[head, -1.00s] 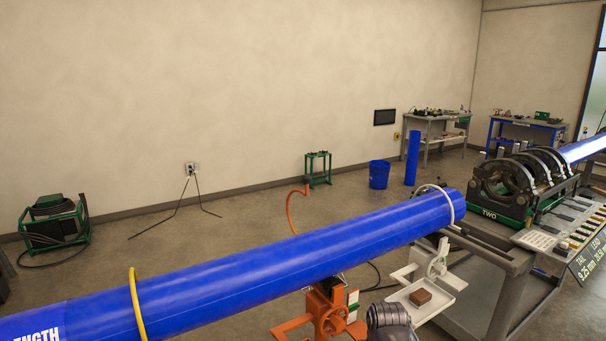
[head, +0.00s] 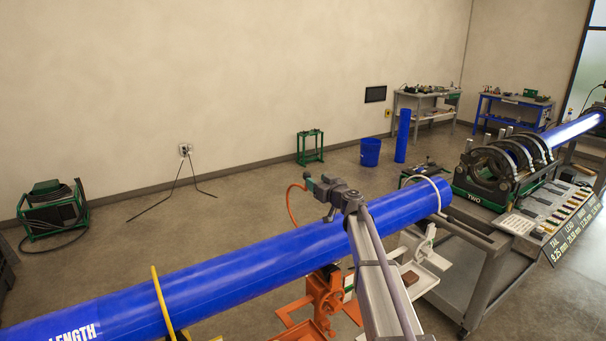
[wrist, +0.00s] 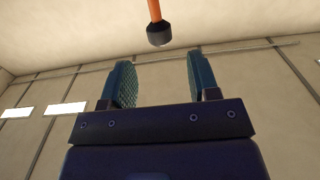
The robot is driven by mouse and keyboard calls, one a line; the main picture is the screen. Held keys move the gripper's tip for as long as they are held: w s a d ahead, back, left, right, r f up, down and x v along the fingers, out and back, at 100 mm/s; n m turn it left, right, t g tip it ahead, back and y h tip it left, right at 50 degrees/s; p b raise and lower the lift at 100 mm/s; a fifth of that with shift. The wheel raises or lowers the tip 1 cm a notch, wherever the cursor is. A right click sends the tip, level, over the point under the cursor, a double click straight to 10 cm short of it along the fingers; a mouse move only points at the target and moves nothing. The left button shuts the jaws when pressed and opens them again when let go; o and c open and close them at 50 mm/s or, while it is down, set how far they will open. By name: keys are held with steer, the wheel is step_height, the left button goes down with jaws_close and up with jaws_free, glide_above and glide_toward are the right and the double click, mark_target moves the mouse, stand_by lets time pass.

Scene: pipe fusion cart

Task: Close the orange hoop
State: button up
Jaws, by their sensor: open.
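The orange hoop (head: 290,207) rises in a curve from behind the blue pipe (head: 265,256) and stands open, its upper end free above the pipe. In the wrist view the end of the orange hoop (wrist: 154,12), with a dark knob, hangs beyond the fingertips. My gripper (head: 308,181) is at the hoop's upper end in the head view, above the pipe. The wrist view shows my gripper (wrist: 161,72) open, with nothing between the two teal fingers. The hoop's lower part is hidden behind the pipe.
An orange clamp stand (head: 326,292) supports the pipe. A yellow hoop (head: 161,300) and a white hoop (head: 438,190) go over the pipe to either side. The fusion machine (head: 497,170) is at the right. The floor behind the pipe is mostly clear.

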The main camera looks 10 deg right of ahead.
mark_target(304, 173)
steer(key=x, duration=0.9)
steer(key=shift+s, duration=0.1)
jaws_close()
